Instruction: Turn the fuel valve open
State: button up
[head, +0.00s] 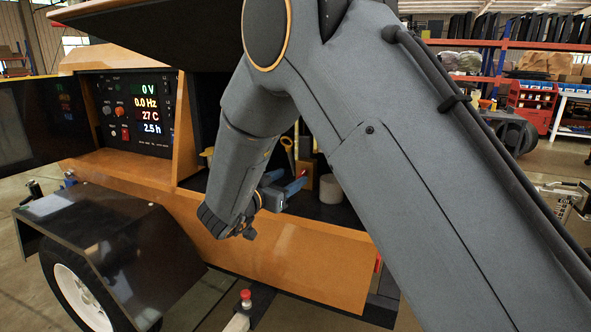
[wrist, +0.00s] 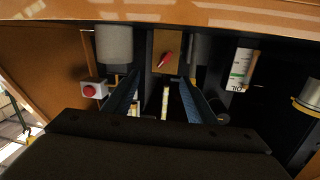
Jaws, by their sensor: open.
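A small red lever (wrist: 166,60), which looks like the fuel valve handle, sits on a tan block in the wrist view. It is tilted, pointing up and to the right. My gripper (wrist: 160,79) is open, its two blue fingers apart and nothing between them. The lever shows beyond the fingertips, roughly between their lines; I see no contact. In the head view my gripper (head: 286,188) reaches into the open bay of the orange machine, and my arm hides much of that bay.
A grey cylinder (wrist: 114,44) and a red button on a white box (wrist: 90,91) are left of the fingers. A label marked OIL (wrist: 241,70) is at the right. The control panel (head: 130,112) reads 0 V. The raised dark cover (head: 150,28) hangs above.

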aim_at(301, 174)
jog(key=n+p, duration=0.1)
jog(key=a+n+g+p, duration=0.1)
jog(key=n, duration=0.1)
jog(key=n+h+p, duration=0.1)
jog(key=n, duration=0.1)
jog(key=shift+w+a+r+g, duration=0.2)
jog(key=shift+w+r+g, duration=0.1)
jog(key=shift+r, duration=0.05)
jog(key=n+p, duration=0.1)
jog(key=n+g+p, duration=0.1)
jog(key=shift+a+f+n, duration=0.1)
jog(key=shift+a+n, duration=0.2)
jog(key=shift+a, duration=0.1)
jog(key=shift+w+a+f+n+g+h+p, duration=0.15)
jog(key=shift+n+p, duration=0.1)
jog(key=shift+n, duration=0.3)
jog(key=shift+s+a+f+n+g+h+p, duration=0.1)
jog(key=shift+a+n+g+h+p, duration=0.1)
jog(key=shift+n, duration=0.35)
jog(key=shift+x, duration=4)
jog(key=shift+c, duration=0.6)
jog(key=c, duration=1)
jog(key=shift+o, duration=0.2)
jog(key=shift+d+r+p, duration=0.1)
jog(key=shift+r+p, duration=0.1)
jog(key=shift+p, duration=0.3)
jog(key=shift+m+p, duration=0.35)
jog(key=shift+m, duration=0.15)
